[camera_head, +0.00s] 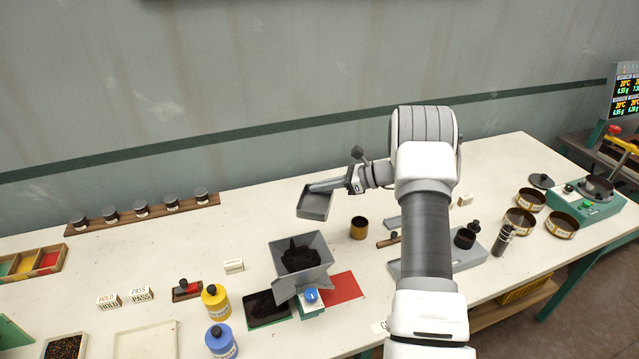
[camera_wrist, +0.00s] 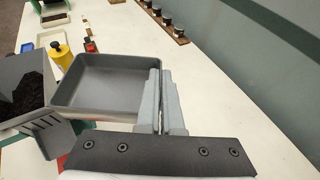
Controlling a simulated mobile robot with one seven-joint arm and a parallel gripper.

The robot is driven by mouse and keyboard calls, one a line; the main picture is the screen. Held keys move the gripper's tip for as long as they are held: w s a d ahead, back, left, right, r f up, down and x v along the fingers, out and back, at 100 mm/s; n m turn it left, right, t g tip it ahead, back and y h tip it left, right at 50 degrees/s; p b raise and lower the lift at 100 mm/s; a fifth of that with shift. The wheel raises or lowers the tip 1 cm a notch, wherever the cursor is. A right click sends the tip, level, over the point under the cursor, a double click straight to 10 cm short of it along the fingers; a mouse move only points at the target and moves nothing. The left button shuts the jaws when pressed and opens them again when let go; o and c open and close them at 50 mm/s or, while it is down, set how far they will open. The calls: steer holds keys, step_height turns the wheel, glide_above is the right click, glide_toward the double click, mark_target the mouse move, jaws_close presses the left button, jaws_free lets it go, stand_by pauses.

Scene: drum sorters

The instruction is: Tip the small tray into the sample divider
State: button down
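My gripper (camera_head: 354,180) is shut on the small grey tray (camera_head: 314,203) by its handle and holds it above the table, up and to the right of the divider. In the wrist view the tray (camera_wrist: 105,82) looks empty, and its handle end is between the fingers (camera_wrist: 164,98). The sample divider (camera_head: 311,278) is a grey hopper on the table with a blue knob at its front. Dark granular material (camera_head: 300,258) lies in it. The divider's edge and dark material (camera_wrist: 32,92) also show at the left of the wrist view.
A brown cup (camera_head: 358,228) stands right of the held tray. A rack of jars (camera_head: 143,214) lines the back left.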

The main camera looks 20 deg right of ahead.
steer(key=shift+r+p, duration=0.95)
steer(key=shift+r, duration=1.1)
